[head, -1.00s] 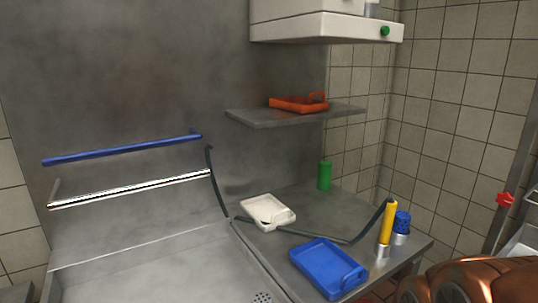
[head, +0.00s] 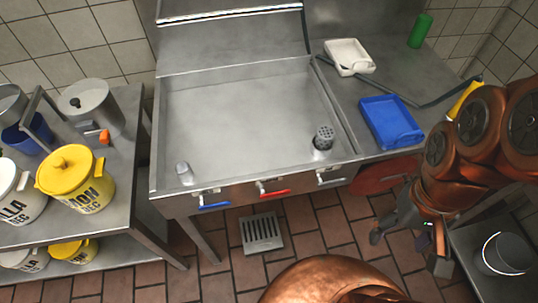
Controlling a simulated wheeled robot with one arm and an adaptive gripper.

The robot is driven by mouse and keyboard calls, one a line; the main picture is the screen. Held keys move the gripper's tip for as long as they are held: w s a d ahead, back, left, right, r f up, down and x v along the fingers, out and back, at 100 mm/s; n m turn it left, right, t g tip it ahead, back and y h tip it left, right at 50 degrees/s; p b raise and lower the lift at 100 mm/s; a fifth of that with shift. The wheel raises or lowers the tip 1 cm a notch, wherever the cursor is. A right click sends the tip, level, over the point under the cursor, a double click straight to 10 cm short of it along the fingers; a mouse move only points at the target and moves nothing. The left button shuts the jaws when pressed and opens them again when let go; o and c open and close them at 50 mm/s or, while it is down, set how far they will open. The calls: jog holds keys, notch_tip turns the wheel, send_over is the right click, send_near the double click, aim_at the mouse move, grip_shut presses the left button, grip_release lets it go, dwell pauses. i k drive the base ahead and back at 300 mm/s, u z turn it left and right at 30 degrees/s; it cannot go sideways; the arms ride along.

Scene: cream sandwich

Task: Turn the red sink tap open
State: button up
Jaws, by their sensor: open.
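The sink (head: 240,110) is a wide steel basin in the middle of the head view. On its front edge sits the red tap (head: 272,190), a small lever between a blue tap (head: 213,203) on the left and a pale tap (head: 331,180) on the right. The red lever lies roughly sideways. My gripper (head: 408,243) is open and empty, low at the right, well apart from the red tap and to its right. My copper arm comes down from the right edge above it.
A steel shelf unit (head: 125,225) with several labelled tubs and pots stands left of the sink. A blue tray (head: 391,122) and a white tray (head: 349,56) lie on the right counter. A drain grate (head: 262,233) is in the tiled floor. Floor before the sink looks clear.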

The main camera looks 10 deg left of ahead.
aim_at(262, 195)
jog(key=z, duration=0.15)
jog(key=k, duration=1.65)
jog(key=u, duration=1.95)
jog(key=i, duration=0.5)
jog(key=u, duration=0.1)
